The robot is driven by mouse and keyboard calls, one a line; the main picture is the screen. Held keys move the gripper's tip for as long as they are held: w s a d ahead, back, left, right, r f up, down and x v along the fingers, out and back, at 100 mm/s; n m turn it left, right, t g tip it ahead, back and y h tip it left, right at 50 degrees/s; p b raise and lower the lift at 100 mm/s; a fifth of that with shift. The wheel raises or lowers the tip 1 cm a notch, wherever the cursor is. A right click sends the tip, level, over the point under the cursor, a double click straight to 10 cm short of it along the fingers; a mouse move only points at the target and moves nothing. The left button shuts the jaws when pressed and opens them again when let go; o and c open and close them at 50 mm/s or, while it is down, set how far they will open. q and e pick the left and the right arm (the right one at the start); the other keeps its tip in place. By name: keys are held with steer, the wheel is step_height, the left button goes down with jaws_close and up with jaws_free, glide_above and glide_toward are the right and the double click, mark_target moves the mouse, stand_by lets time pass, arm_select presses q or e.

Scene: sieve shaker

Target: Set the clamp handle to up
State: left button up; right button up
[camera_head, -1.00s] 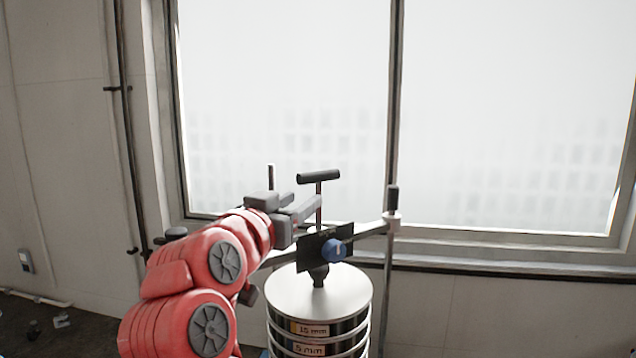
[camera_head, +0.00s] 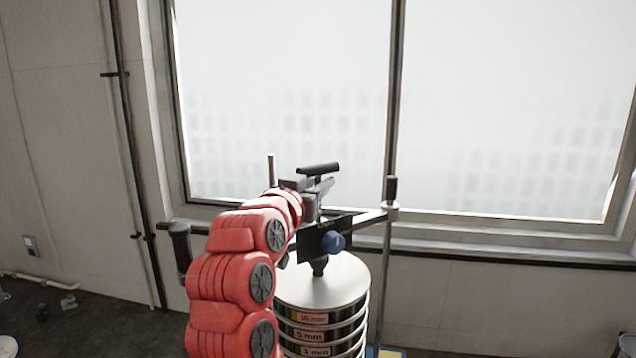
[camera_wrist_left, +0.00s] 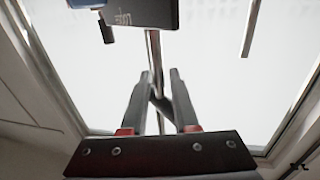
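The clamp handle (camera_head: 318,168) is a black T-shaped grip on a thin metal rod, standing above the clamp. The clamp has a black plate (camera_head: 311,243) with a blue knob (camera_head: 333,242) on its front. My left gripper (camera_head: 324,187) is just below the T-bar, its fingers hiding much of the rod. In the left wrist view, the fingers (camera_wrist_left: 160,76) are apart, with the metal rod (camera_wrist_left: 153,47) and the dark T-bar (camera_wrist_left: 159,103) showing between them. The black plate (camera_wrist_left: 143,14) hangs at the top there, with lettering too small to read surely. My right gripper is not in view.
A stack of round sieves with a metal lid (camera_head: 322,285) stands below the clamp. A crossbar (camera_head: 367,219) joins upright rods, the right one black-tipped (camera_head: 391,189). A large window and wall are behind.

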arm_select(q)
jaws_close()
stand_by(1.1)
